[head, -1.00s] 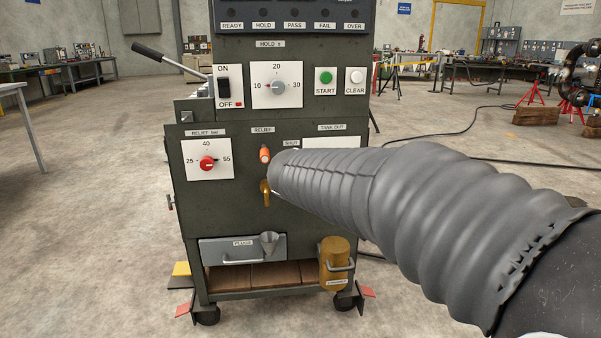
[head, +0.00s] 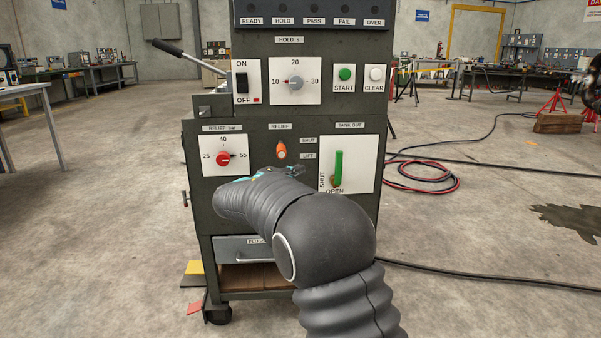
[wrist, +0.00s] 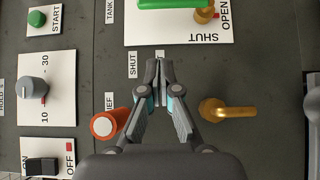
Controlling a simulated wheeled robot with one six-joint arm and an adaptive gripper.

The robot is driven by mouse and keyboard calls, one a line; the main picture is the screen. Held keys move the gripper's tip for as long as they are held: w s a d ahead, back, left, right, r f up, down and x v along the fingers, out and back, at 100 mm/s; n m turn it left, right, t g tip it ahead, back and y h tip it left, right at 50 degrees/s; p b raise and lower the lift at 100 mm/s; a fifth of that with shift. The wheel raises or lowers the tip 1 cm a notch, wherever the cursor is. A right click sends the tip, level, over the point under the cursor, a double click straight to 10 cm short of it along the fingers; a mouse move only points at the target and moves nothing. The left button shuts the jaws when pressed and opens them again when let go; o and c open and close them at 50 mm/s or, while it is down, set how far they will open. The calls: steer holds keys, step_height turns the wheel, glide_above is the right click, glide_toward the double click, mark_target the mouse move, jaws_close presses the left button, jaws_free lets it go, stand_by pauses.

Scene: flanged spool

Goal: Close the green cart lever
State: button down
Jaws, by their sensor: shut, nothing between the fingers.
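The green lever (head: 338,168) stands upright on the white TANK OUT plate (head: 362,150) of the cart, with a brass part at its lower end. SHUT is printed to its left and OPEN below it. In the wrist view part of the green lever (wrist: 175,3) shows at the top edge, cut off by the frame, with its brass part (wrist: 204,15) near OPEN. My gripper (wrist: 158,72) is shut and empty, apart from the lever. In the head view its fingers (head: 296,170) are left of the TANK OUT plate, partly hidden by my arm.
An orange RELIEF knob (head: 281,151) and a brass spout (wrist: 228,111) flank my gripper in the wrist view. The red-pointer dial (head: 222,159), START button (head: 344,73) and a black-handled bar (head: 175,52) are also on the cart. A hose (head: 425,175) lies on the floor at right.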

mark_target(337, 169)
steer(key=shift+w+d, duration=0.85)
steer(key=shift+d, duration=0.7)
steer(key=shift+w+d, duration=0.9)
steer(key=shift+d, duration=0.65)
steer(key=shift+w+d, duration=0.85)
steer(key=shift+d, duration=0.7)
